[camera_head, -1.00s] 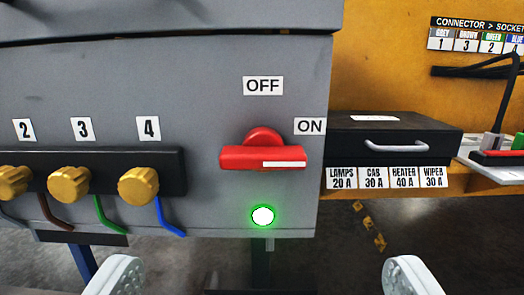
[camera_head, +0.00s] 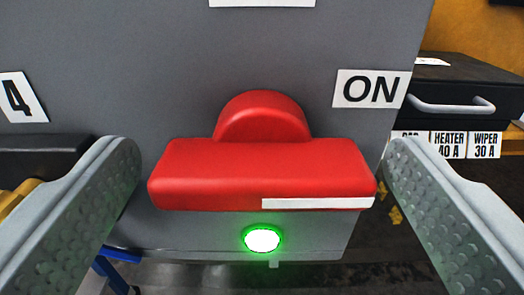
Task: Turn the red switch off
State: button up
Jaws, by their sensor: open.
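The red switch (camera_head: 262,172) fills the middle of the view on the grey panel (camera_head: 170,60). Its handle lies level, and the white stripe on it points right, toward the ON label (camera_head: 371,89). The green light (camera_head: 262,239) below it is lit. My gripper (camera_head: 262,165) is open, with one finger on each side of the handle. The left finger is slightly apart from the handle's left end. The right finger is very close to the striped end; I cannot tell if it touches. The OFF label is not readable; only a white strip shows at the top edge.
A black drawer box (camera_head: 455,85) with a grey handle and labels stands at the right, beyond the panel edge. Dark floor shows below.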

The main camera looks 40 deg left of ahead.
jog(key=c, duration=1)
jog(key=shift+n, duration=0.4)
jog(key=n, duration=1.3)
jog(key=shift+s+f+n, duration=0.1)
jog(key=shift+n, duration=1.9)
